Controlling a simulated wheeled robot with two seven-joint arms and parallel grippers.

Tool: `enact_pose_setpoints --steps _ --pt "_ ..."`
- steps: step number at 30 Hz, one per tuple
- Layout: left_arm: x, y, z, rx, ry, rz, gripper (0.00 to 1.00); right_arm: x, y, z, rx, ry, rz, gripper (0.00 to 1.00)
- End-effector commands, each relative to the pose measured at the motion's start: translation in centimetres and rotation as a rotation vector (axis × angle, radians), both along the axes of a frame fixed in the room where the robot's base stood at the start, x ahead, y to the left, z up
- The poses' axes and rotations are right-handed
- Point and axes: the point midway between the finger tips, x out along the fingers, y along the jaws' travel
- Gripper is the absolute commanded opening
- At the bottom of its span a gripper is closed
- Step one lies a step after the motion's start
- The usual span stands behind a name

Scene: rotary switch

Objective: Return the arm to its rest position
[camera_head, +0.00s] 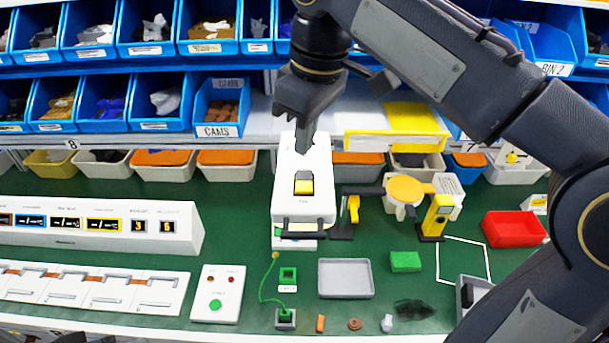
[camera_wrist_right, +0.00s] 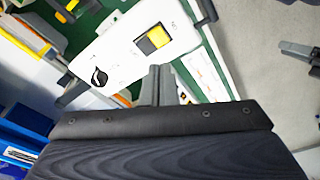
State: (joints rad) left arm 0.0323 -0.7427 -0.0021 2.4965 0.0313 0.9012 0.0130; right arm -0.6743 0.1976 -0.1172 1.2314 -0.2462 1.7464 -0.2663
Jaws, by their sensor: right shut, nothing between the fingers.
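A white box (camera_head: 303,200) stands on the green bench in the middle of the head view, with a yellow and black square on its top. In the right wrist view the same box (camera_wrist_right: 135,50) shows a round black knob (camera_wrist_right: 99,77) with a white mark. My right gripper (camera_head: 304,148) is shut and empty, pointing down over the back part of the box and hiding the knob in the head view. Its fingertips show in the wrist view (camera_wrist_right: 160,70), and I cannot tell whether they touch the box. A dark shape at the wrist view's right edge looks like my left gripper (camera_wrist_right: 298,50).
Blue bins (camera_head: 216,108) fill the shelves behind. A yellow device (camera_head: 437,215) and a red bin (camera_head: 513,229) stand to the right. A grey tray (camera_head: 346,278) and a button panel (camera_head: 218,293) lie in front. A white display unit (camera_head: 100,225) is at left.

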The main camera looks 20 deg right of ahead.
Motion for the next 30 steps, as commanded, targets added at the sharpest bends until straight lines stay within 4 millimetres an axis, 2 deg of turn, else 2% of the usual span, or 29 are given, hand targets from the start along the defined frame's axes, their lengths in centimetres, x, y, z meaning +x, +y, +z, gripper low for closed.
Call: enact_pose_setpoints --steps 7,11,15,20,24,27,30 --pt "0.0 0.0 -0.1 0.0 0.0 0.0 0.36 -0.1 -0.2 -0.2 0.005 0.001 -0.006 0.0" --pt "0.0 0.0 -0.7 0.0 0.0 0.0 0.36 -1.0 -2.5 -2.3 0.056 -0.003 -0.072 0.0" --pt "0.0 0.0 -1.8 0.0 0.0 0.0 0.36 -4.0 -6.5 -7.2 0.177 -0.022 -0.234 0.0" --pt "0.0 0.0 -3.0 0.0 0.0 0.0 0.36 -8.8 -9.1 -13.8 0.313 -0.063 -0.459 0.0" --pt "0.0 0.0 -3.9 0.0 0.0 0.0 0.36 -12.8 -9.6 -19.7 0.409 -0.11 -0.662 0.0" --pt "0.0 0.0 -4.3 0.0 0.0 0.0 0.36 -14.6 -9.4 -22.9 0.452 -0.138 -0.771 0.0" --pt "0.0 0.0 -4.5 0.0 0.0 0.0 0.36 -15.7 -9.2 -24.8 0.476 -0.158 -0.839 0.0"
